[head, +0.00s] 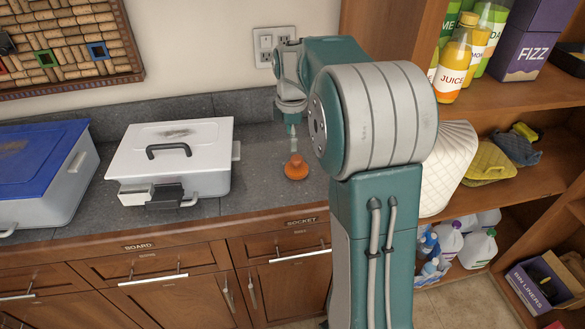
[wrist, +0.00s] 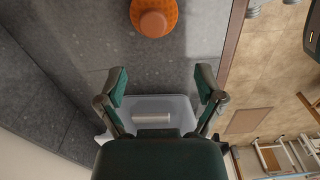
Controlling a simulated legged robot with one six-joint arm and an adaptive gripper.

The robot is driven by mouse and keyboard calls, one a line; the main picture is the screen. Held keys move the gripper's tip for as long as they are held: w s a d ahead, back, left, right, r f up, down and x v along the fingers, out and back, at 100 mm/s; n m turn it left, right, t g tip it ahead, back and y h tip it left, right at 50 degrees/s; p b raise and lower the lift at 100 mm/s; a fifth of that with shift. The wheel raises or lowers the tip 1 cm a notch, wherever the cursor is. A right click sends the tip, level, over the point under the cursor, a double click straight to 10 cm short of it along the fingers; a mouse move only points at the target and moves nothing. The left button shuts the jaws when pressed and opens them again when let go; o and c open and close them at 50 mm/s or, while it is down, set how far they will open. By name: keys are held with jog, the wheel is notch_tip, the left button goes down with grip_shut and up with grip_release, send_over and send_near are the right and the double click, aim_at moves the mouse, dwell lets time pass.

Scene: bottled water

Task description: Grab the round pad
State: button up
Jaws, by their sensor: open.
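A round orange object (head: 296,168) with a raised middle knob sits on the dark grey counter (head: 262,185), right of the white case. I take it for the round pad, though I cannot be sure from its shape. It also shows at the top of the wrist view (wrist: 154,18). My gripper (wrist: 162,88) has its two fingers wide apart, with the orange object beyond the fingertips and not between them. In the head view my gripper (head: 293,130) hangs above and behind the orange object, apart from it.
A white lidded case (head: 172,135) with a dark handle and a blue-lidded box (head: 40,150) stand left on the counter. Wooden shelves (head: 500,112) at right hold juice bottles (head: 455,62), a yellow quilted pad (head: 488,162) and jugs. The counter around the orange object is clear.

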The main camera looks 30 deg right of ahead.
aim_at(297, 158)
jog(key=d+f, duration=0.2)
jog(key=f, duration=0.1)
jog(key=shift+f, duration=0.1)
jog(key=f, duration=0.3)
jog(key=a+f, duration=0.1)
jog(key=shift+w+f, duration=0.15)
jog(key=shift+f, duration=0.25)
jog(key=shift+d, duration=0.5)
jog(key=c, duration=0.7)
grip_shut()
jog(key=shift+a, duration=0.15)
